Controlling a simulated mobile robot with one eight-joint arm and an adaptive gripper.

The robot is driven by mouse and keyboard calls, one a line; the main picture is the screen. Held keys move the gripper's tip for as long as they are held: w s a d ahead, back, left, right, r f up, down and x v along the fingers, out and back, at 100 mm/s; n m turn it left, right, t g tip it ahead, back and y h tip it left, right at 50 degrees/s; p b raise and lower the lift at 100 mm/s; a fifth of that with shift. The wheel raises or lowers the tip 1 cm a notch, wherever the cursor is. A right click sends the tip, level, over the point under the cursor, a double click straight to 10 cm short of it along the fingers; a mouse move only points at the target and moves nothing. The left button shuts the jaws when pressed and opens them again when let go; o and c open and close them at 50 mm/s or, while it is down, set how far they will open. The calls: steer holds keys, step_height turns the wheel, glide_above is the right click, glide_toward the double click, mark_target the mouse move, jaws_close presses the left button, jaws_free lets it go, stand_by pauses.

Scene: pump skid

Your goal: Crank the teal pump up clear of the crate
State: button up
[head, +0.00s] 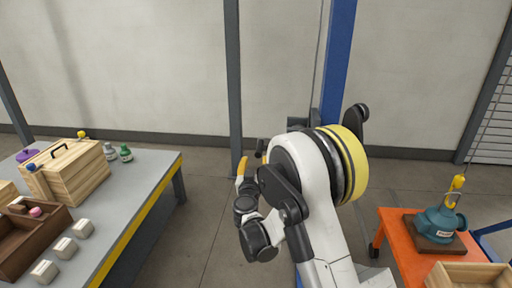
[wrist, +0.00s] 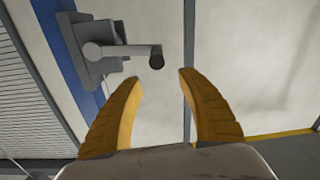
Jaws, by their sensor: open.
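The teal pump (head: 440,222) sits on a brown base on an orange cart at the right of the head view. A yellow hook block (head: 456,183) hangs on a rope at its top; I cannot tell how they join. An open wooden crate (head: 440,278) stands in front of the pump, cut off by the frame edge. In the wrist view, a grey crank (wrist: 122,50) with a dark-ended handle (wrist: 156,60) sticks out from the winch on the blue post. My gripper (wrist: 161,77) is open, its yellow fingertips just short of the handle end. My gripper (head: 252,162) also shows in the head view.
The blue post (head: 338,65) rises behind my arm, which hides most of the winch. At left, a grey table (head: 142,185) holds a wooden box (head: 80,172), small bottles (head: 125,153) and a brown tray (head: 45,240).

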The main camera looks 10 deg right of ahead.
mark_target(259, 149)
steer(key=shift+w+d+f+h, duration=0.1)
steer(key=shift+w+f+h, duration=0.1)
steer(key=shift+f, duration=0.2)
steer(key=shift+w+d+f+h, duration=0.1)
steer(key=shift+w+f, duration=0.05)
steer(key=shift+f, duration=0.25)
steer(key=shift+w+d+f, duration=0.1)
steer(key=shift+w+d, duration=0.05)
steer(key=shift+w, duration=0.15)
steer(key=b+x, duration=0.2)
steer(key=x, duration=0.7)
steer(key=shift+w+d+b, duration=0.15)
steer(key=shift+w+b, duration=0.2)
steer(key=shift+b, duration=0.05)
jaws_close()
